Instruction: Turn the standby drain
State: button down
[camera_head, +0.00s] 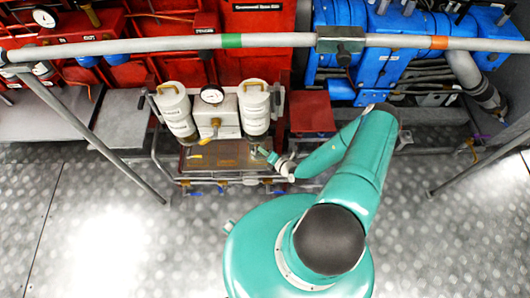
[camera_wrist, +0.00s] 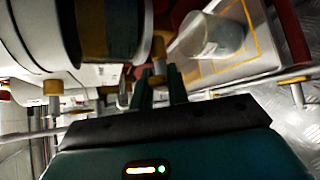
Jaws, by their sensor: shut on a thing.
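My gripper (camera_head: 262,152) reaches over the right side of a filter unit with two white canisters (camera_head: 175,108) (camera_head: 256,106). In the wrist view my gripper's two thin green fingers (camera_wrist: 160,78) are close together, shut on a small brass-coloured valve handle (camera_wrist: 158,50). Its lower end lies between the fingertips. A large pale canister with a dark band (camera_wrist: 108,30) is just left of the fingers. No label on the held handle can be read, so I cannot tell its name from the picture. In the head view the fingertips hide it.
A grey pipe (camera_head: 270,42) crosses above. Red (camera_head: 257,50) and blue (camera_head: 385,50) machinery stands behind. The metal floor (camera_head: 100,220) in front is open.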

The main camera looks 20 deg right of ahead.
jog(key=shift+d, duration=0.1)
jog(key=c, duration=1.4)
grip_release()
jog(key=shift+o, duration=0.2)
jog(key=v, duration=1.3)
jog(key=shift+s+r, duration=0.25)
jog(key=shift+s, duration=0.1)
